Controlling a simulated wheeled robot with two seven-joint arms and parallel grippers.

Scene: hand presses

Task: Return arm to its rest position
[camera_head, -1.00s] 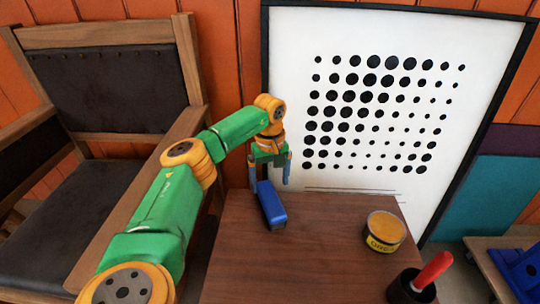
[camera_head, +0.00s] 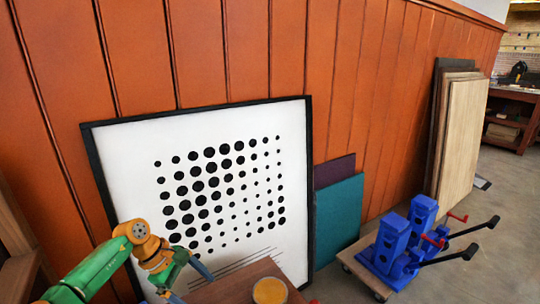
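My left arm, green and yellow, comes in at the bottom left. Its gripper (camera_head: 187,284) is at the bottom edge, with its two blue-grey fingers spread apart and nothing visible between them. It is beside the near corner of the brown wooden table (camera_head: 232,284). The lower finger is partly cut off by the picture edge. My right arm and gripper are not in view. Two blue hand presses (camera_head: 393,251) with black and red handles stand on a low wooden board at the right, far from my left gripper.
A round yellow-topped tin (camera_head: 270,291) sits on the table. A framed dot picture (camera_head: 222,195) leans on the orange wall. Teal (camera_head: 338,218) and purple panels lean beside it. Wooden boards (camera_head: 457,135) lean farther right.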

